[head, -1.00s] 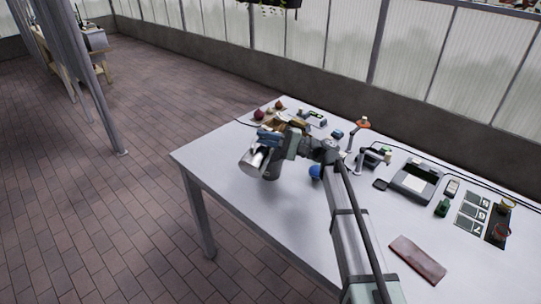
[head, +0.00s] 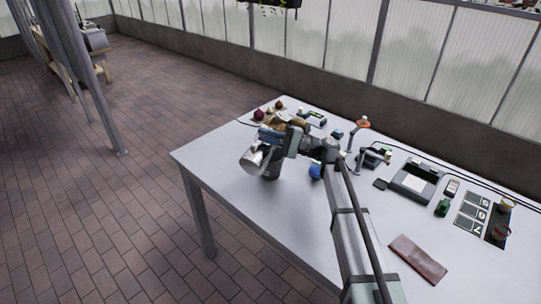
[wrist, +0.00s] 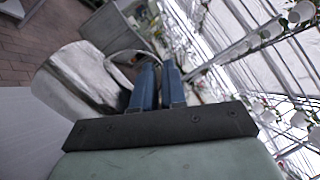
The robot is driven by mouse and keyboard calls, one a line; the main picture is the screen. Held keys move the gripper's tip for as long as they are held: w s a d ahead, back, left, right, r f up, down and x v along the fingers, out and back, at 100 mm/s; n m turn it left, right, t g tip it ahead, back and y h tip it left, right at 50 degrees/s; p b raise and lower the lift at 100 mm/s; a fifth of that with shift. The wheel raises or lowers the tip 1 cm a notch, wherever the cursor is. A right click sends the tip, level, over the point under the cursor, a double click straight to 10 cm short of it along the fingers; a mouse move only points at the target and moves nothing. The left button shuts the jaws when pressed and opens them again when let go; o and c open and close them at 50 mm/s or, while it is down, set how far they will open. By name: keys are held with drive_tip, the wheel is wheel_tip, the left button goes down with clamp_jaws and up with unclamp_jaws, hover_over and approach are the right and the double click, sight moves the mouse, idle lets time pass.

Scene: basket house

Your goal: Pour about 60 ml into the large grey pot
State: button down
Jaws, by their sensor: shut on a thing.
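A silver metal jug (head: 254,157) is held in the air over the near left part of the table, tilted. My gripper (head: 270,137) is shut on the jug's handle. In the wrist view the jug (wrist: 82,78) lies left of my blue fingers (wrist: 157,88), with its handle between them. A dark grey pot (head: 272,172) stands on the table just below and right of the jug. The jug hides part of its top. I cannot see any liquid, or the level inside the jug or the pot.
The white table (head: 225,175) is clear at its left corner. A blue round thing (head: 315,171) stands right of the pot. Several round dark red things (head: 258,114) lie behind my gripper. Devices, including a grey one (head: 413,181), and a brown cloth (head: 418,259) lie to the right.

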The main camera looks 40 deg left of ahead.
sight(258, 157)
drive_tip(key=shift+w+a+r+m+y, duration=0.1)
drive_tip(key=shift+w+m+y, duration=0.05)
drive_tip(key=shift+w+m, duration=0.2)
drive_tip(key=shift+w+a+r+m+y, duration=0.1)
drive_tip(key=shift+w+m+y, duration=0.05)
drive_tip(key=shift+w+m, duration=0.15)
idle(0.9)
drive_tip(key=s+n, duration=0.1)
drive_tip(key=s, duration=0.1)
drive_tip(key=s+d+n+h, duration=0.1)
drive_tip(key=s+n, duration=0.1)
drive_tip(key=shift+d+f, duration=0.15)
drive_tip(key=shift+f, duration=0.05)
drive_tip(key=shift+s+d+r+n+h, duration=0.1)
drive_tip(key=shift+s+r+n+h, duration=0.1)
drive_tip(key=shift+s+n+h, duration=0.3)
drive_tip(key=shift+w+f+n, duration=0.1)
drive_tip(key=shift+f+n, duration=0.15)
drive_tip(key=shift+n, duration=0.2)
drive_tip(key=shift+s+f+n+h, duration=0.3)
drive_tip(key=shift+s+f+n, duration=0.15)
drive_tip(key=shift+n, duration=0.15)
drive_tip(key=shift+r, duration=0.1)
idle(0.4)
